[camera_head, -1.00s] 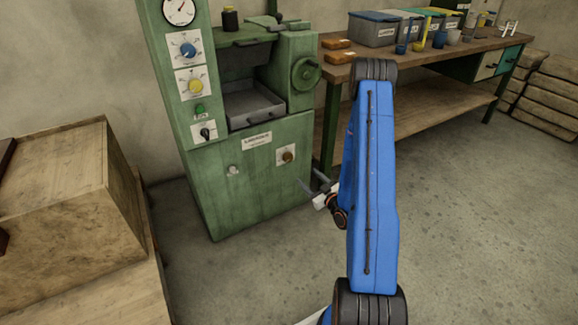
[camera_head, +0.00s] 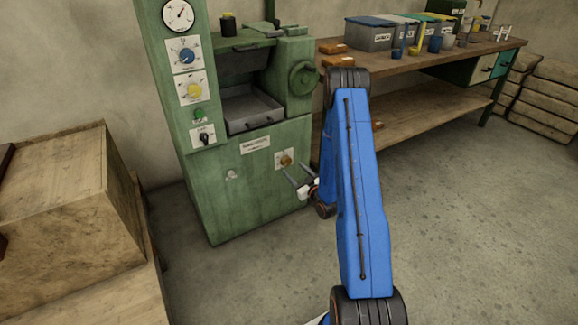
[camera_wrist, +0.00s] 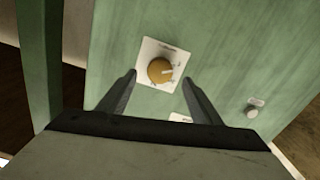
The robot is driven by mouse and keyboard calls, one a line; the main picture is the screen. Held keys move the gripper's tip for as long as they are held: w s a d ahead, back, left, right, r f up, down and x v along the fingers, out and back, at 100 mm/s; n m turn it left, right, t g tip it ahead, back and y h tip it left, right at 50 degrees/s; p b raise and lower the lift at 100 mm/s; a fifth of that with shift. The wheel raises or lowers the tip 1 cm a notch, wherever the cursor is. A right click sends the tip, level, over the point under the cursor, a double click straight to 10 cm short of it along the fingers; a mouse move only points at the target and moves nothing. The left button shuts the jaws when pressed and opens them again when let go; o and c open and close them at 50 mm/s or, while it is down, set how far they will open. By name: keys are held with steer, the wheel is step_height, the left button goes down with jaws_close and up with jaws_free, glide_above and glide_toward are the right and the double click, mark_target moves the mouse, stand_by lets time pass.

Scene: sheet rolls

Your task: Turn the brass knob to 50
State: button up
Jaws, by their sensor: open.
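The brass knob (camera_head: 286,161) sits on a white dial plate on the lower front of the green machine (camera_head: 225,190). In the wrist view the brass knob (camera_wrist: 160,70) shows round on its plate (camera_wrist: 178,52), with dial marks too small to read. My gripper (camera_head: 294,172) is close in front of the machine's lower panel, beside the knob. In the wrist view my gripper (camera_wrist: 160,84) is open, with one finger on each side of the plate's lower part. The knob appears between and just beyond the fingertips, and nothing is held.
A pale round knob (camera_wrist: 253,108) is on the same panel. A blue knob (camera_head: 187,56), a yellow knob (camera_head: 194,91) and a black switch (camera_head: 204,136) are higher on the machine. A wooden workbench (camera_head: 395,75) stands at the right, and wooden crates (camera_head: 60,205) at the left.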

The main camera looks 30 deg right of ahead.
mark_target(288, 163)
steer(key=shift+w+a, duration=0.1)
steer(key=shift+w, duration=2.85)
steer(key=c, duration=1.1)
